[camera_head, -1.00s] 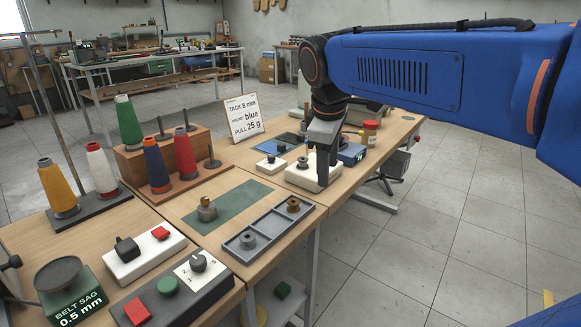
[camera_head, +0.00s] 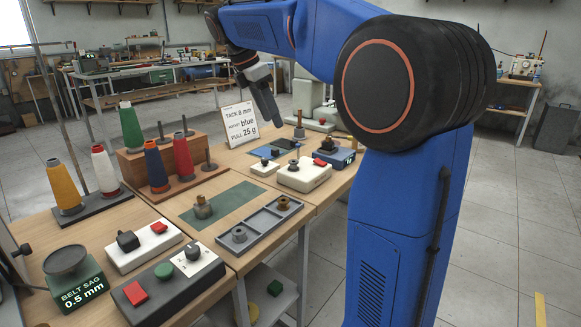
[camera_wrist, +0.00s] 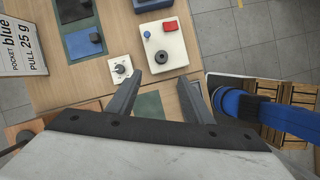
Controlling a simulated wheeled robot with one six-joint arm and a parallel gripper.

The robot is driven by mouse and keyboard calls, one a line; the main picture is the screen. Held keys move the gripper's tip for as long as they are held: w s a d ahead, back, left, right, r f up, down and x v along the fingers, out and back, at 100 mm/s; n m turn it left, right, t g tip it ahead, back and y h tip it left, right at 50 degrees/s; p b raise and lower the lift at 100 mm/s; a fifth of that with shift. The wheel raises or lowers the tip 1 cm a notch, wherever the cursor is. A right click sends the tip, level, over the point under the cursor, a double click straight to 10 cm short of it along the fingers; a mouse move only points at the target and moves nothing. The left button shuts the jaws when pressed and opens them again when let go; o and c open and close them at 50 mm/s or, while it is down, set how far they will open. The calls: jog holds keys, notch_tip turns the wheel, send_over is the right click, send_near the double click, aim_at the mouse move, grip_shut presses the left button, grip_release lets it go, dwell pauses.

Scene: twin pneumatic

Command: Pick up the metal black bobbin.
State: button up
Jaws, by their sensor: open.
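A dark round piece with a centre hole, which looks like the black bobbin (camera_wrist: 162,57), sits on a white box (camera_wrist: 174,38) in the wrist view. It also shows small and dark in the head view (camera_head: 294,164). A grey spool (camera_head: 239,235) and a brownish spool (camera_head: 283,203) stand in separate compartments of a grey tray (camera_head: 262,226). My gripper (camera_wrist: 160,84) is open and empty, its fingers apart above the table. In the head view my gripper (camera_head: 275,121) hangs above and behind the white box.
A brass-coloured piece (camera_head: 203,207) stands on a green mat (camera_head: 236,198). Coloured thread cones stand at left, the yellow one (camera_head: 61,190) nearest. A sign (camera_head: 239,124) stands at the back. A smaller white box with a knob (camera_wrist: 120,69) is beside the bobbin's box.

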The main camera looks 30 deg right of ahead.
send_over(293, 163)
jog(key=w+a, duration=0.1)
jog(key=a, duration=0.2)
jog(key=f, duration=0.9)
jog(key=shift+w+d+f, duration=0.2)
jog(key=shift+d+f, duration=0.05)
jog(key=shift+f, duration=0.15)
jog(key=shift+s+x, duration=0.2)
jog(key=shift+x, duration=2.6)
jog(key=shift+r, duration=0.1)
jog(key=c, duration=1.1)
jog(key=shift+r, duration=0.1)
